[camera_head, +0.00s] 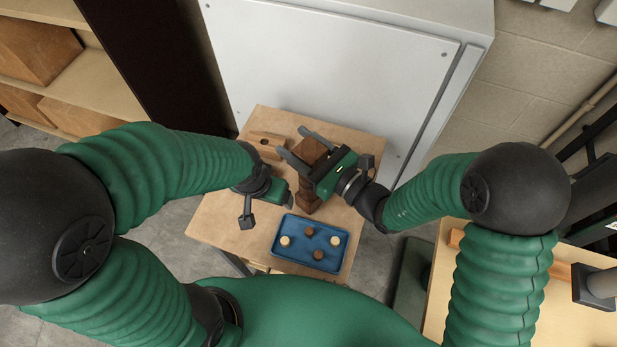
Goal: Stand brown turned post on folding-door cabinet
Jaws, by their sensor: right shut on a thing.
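The brown turned post (309,197) is a dark wooden piece over the small wooden table (222,218). My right gripper (300,147) is shut on its upper part, with the two grey fingers on either side. The post looks roughly upright; its middle is hidden by the gripper, and I cannot tell whether its base touches the table. My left gripper (283,192) is low over the table, just left of the post; its fingers are mostly hidden. A large white cabinet (325,65) stands behind the table; I cannot make out folding doors on it.
A blue tray (277,252) with several small round pieces lies at the table's front. A light wooden block with a hole (267,143) is at the back left. Shelves with boxes (35,50) stand at the left, another wooden table (480,322) at the lower right.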

